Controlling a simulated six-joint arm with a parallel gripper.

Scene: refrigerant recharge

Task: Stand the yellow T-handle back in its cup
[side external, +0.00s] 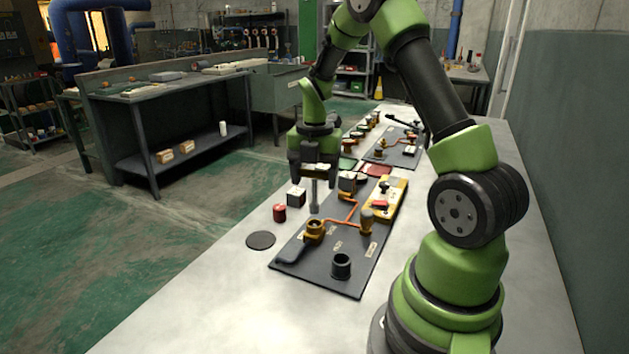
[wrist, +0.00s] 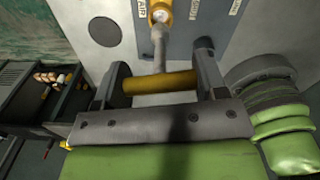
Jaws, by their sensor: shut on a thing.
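My gripper (side external: 317,172) hangs above the dark mat in the side view. It is shut on the yellow T-handle, whose yellow crossbar (wrist: 160,83) lies between the two fingers in the wrist view. The handle's grey shaft (side external: 315,197) points down, close to upright, with its lower end just above the brass fitting (side external: 314,231); a small gap seems to show. The wrist view shows the shaft in line with the brass fitting (wrist: 160,13). The black cup (side external: 341,265) stands on the mat's near right part, and its opening looks empty.
The dark mat (side external: 318,278) also carries an orange pipe, a wooden-topped knob (side external: 366,221) and a yellow panel (side external: 388,203). A red cylinder (side external: 280,213), a red-and-white block (side external: 297,195) and a black disc (side external: 261,240) stand left of it. The near table is clear.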

